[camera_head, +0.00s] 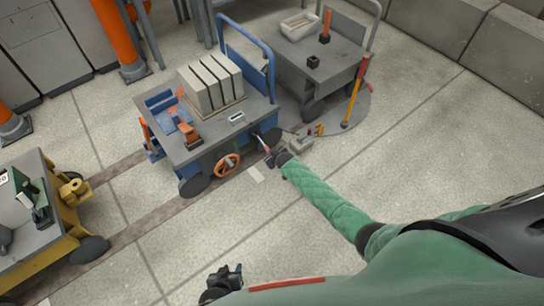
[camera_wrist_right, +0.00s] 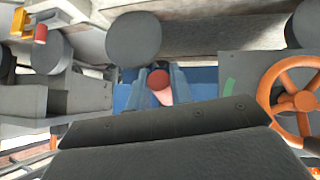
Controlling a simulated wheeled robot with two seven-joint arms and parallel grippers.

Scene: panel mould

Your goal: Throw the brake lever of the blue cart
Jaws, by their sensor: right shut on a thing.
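The blue cart (camera_head: 205,142) stands in the middle of the head view, with an orange handwheel (camera_head: 226,166) on its front side. The brake lever (camera_head: 262,143) is at the cart's front right corner, mostly hidden by my right gripper (camera_head: 268,145). In the right wrist view, the lever's red round end (camera_wrist_right: 159,80) sits between the two fingers of my right gripper (camera_wrist_right: 160,88), which is shut on it. The handwheel (camera_wrist_right: 300,100) is at the right there. My left gripper (camera_head: 223,281) is dark and low in the head view, away from the cart; its finger gap is unclear.
Grey blocks (camera_head: 211,82) and an orange tool (camera_head: 187,133) sit on the blue cart. A grey cart (camera_head: 330,65) stands behind right, near a yellow-orange lever (camera_head: 354,95). A yellow cart (camera_head: 50,250) is at left. The front floor is clear.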

